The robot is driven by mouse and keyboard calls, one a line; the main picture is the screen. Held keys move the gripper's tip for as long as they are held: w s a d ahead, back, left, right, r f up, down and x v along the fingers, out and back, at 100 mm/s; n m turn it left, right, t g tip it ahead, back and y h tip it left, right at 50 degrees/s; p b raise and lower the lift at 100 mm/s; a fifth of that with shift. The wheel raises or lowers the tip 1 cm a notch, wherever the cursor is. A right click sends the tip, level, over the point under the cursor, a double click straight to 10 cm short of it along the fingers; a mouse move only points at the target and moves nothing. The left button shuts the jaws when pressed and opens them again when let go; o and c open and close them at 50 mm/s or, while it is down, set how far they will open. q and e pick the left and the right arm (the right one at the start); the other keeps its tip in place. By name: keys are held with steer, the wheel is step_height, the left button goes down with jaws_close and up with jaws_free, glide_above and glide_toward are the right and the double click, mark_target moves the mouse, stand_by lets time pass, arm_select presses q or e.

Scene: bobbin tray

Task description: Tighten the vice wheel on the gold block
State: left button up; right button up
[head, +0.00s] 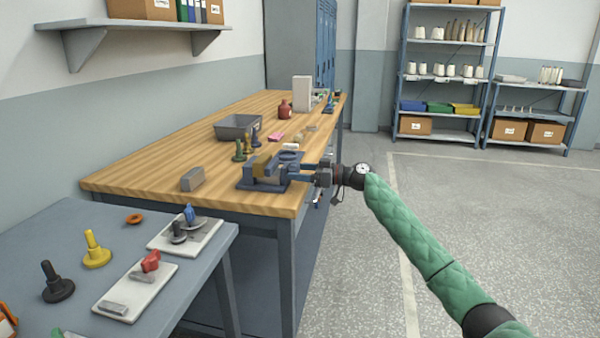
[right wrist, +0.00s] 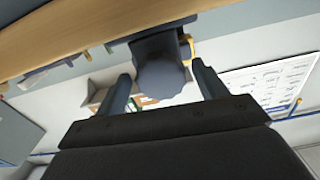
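The blue-grey vice (head: 250,186) stands near the front right edge of the wooden bench, with the gold block (head: 262,165) between its jaws. My right gripper (head: 296,173) reaches in from the right at the vice's end. In the right wrist view, the scalloped blue-grey wheel (right wrist: 160,78) lies between the fingertips of this gripper (right wrist: 163,82), with a visible gap on each side. The fingers are open and do not appear to touch the wheel. In the head view the wheel is hard to make out at the fingers.
A grey table (head: 40,235) with trays and knobs stands at front left. The floor to the right is clear.

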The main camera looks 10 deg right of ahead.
steer(key=c, duration=0.8)
steer(key=shift+f+m, duration=0.1)
steer(key=shift+m, duration=2.8)
steer(key=o, duration=1)
steer(key=shift+c, duration=0.2)
steer(key=shift+s+d, duration=0.1)
